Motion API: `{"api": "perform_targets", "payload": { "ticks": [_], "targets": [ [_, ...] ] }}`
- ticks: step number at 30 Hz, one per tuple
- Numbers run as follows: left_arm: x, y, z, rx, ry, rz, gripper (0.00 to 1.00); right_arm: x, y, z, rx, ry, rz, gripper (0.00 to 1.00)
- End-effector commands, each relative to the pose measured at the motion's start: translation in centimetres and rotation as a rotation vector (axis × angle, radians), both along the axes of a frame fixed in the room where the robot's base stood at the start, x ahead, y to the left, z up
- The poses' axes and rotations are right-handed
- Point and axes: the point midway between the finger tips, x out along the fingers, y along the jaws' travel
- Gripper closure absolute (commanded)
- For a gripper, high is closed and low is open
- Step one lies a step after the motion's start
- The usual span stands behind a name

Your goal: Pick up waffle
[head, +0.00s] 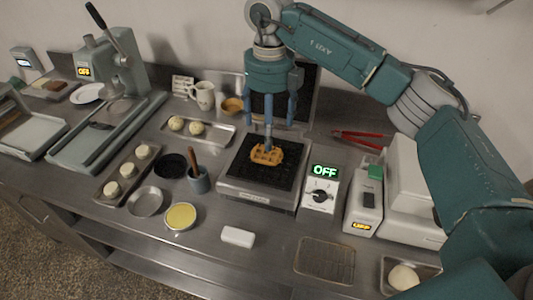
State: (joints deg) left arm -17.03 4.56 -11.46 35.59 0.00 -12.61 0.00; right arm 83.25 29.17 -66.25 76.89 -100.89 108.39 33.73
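The golden-brown waffle (266,156) lies on the dark grid plate of the waffle iron (242,180), whose lid (303,95) stands open behind it. My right gripper (269,130) points straight down above the waffle, with its fingers spread. The nearest finger ends in front of the waffle's upper edge in the picture; I cannot tell whether it touches. Nothing shows held between the fingers. My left gripper is not in view.
A control box (321,190) reading OFF stands right of the iron. A wire rack (325,260) and a white block (238,236) lie in front. Left are a dough tray (112,188), a brush pot (199,182) and a yellow-filled tin (180,216). Red tongs (358,139) lie behind.

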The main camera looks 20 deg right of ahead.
Motion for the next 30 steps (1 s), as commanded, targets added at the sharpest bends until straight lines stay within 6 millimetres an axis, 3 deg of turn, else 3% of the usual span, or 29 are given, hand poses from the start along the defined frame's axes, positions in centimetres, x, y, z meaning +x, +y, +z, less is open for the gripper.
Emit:
{"api": "perform_targets", "payload": {
  "ticks": [4,11,19,28,30],
  "targets": [
    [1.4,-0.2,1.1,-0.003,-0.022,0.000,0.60,0.0,0.0,-2.1,0.000,0.003,-0.001,0.19],
    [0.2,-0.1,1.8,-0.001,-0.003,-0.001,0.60,0.1,0.1,-3.8,0.000,0.003,0.000,0.19],
    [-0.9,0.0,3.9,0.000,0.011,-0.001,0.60,0.5,0.4,-7.6,-0.001,0.003,-0.001,0.19],
    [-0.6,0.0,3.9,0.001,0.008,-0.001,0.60,0.6,0.4,-8.5,0.001,0.000,0.000,0.19],
    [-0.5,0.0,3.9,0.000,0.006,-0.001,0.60,0.6,0.4,-8.5,0.001,0.000,0.000,0.29]
  ]
}}
